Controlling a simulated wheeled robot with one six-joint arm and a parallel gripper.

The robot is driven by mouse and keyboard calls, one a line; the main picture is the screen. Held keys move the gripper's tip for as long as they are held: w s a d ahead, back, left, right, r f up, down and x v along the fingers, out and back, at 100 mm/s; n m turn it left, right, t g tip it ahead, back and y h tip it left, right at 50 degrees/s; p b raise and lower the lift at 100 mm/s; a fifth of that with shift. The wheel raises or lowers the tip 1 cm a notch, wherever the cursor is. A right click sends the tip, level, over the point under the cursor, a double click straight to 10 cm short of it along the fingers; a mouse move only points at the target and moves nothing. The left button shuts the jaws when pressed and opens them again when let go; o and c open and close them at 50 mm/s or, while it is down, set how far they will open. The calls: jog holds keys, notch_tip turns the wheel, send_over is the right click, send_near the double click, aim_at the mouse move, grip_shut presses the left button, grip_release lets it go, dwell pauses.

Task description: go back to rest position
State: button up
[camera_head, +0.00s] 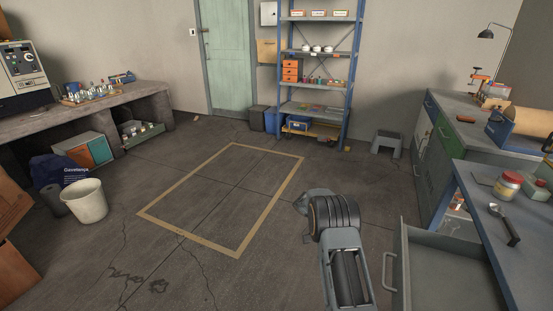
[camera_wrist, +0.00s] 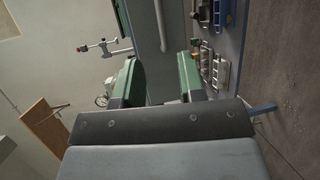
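The task names no object. My gripper (camera_wrist: 158,78) shows in the wrist view, with two green fingers standing well apart. Nothing is held between them; a grey surface and a pale rod lie beyond the gap. In the head view my folded arm is at the lower middle, over the floor and left of an open drawer (camera_head: 445,283). The gripper's fingers cannot be made out in the head view.
The drawer juts from the blue-topped bench (camera_head: 477,206), which bears a jar (camera_head: 508,185) and a dark-handled tool (camera_head: 508,226). A grey step stool (camera_head: 386,143) stands by the back wall, a white bucket (camera_head: 84,202) at left. The tape-marked floor (camera_head: 222,196) is clear.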

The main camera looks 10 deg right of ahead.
notch_tip(320, 180, down, 5)
jog(key=s+a+n+t+y, duration=0.1)
jog(key=s+n+t, duration=0.1)
jog(key=n, duration=0.3)
jog(key=s+a+r+n+t+y+p, duration=0.2)
jog(key=a+r+n+t+y+p, duration=0.1)
jog(key=a+r+t, duration=0.15)
jog(key=s+a+r+n+t+y+p, duration=0.1)
jog(key=s+a+r+t+p, duration=0.2)
jog(key=r, duration=0.6)
jog(key=s+a+r+n+t+y+p, duration=0.1)
jog(key=s+a+r+t+p, duration=0.3)
jog(key=r, duration=0.6)
jog(key=s+a+r+n+t+y+p, duration=0.1)
jog(key=s+a+r+t+p, duration=0.3)
jog(key=r, duration=0.6)
jog(key=shift+s+a+y+p, duration=0.15)
jog(key=shift+a+y+p, duration=0.35)
jog(key=shift+a+p, duration=0.5)
